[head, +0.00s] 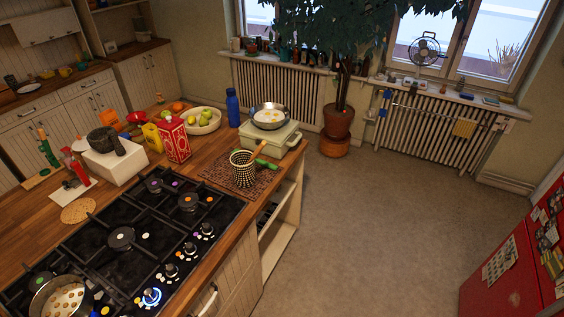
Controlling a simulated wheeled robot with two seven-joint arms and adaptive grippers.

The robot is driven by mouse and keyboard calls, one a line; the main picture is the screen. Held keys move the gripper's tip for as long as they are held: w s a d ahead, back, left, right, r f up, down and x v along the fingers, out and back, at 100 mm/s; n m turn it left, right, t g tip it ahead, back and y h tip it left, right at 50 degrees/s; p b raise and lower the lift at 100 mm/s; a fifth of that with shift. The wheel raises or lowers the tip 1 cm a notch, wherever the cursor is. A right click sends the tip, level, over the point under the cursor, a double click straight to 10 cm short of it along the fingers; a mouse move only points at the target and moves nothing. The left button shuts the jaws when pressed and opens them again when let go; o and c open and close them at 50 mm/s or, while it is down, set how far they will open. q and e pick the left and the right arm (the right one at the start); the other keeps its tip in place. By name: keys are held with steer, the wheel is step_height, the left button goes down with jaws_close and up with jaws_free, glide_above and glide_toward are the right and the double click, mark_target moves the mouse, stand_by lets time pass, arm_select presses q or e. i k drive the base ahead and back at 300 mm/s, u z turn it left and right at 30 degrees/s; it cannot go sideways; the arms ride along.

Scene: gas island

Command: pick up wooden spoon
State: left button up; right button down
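I cannot make out a wooden spoon for certain in the head view. A woven cup (243,169) stands on a patterned mat (214,172) near the island's right end. A thin utensil slants at its upper right, with a green item (266,164) lying behind the cup; I cannot tell what either is made of. Neither of my grippers is in view.
The wooden island (40,234) holds a gas stove (95,243), a pan (62,297), a red carton (174,139), a fruit bowl (203,121), a blue bottle (233,108) and a pot on a small cooker (270,138). Open floor (370,220) lies right, before a red fridge (515,265).

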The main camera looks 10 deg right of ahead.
mark_target(261, 146)
steer(key=u, duration=0.05)
steer(key=k, duration=0.55)
steer(key=z, duration=0.55)
steer(key=i, duration=1.15)
steer(key=u, duration=0.75)
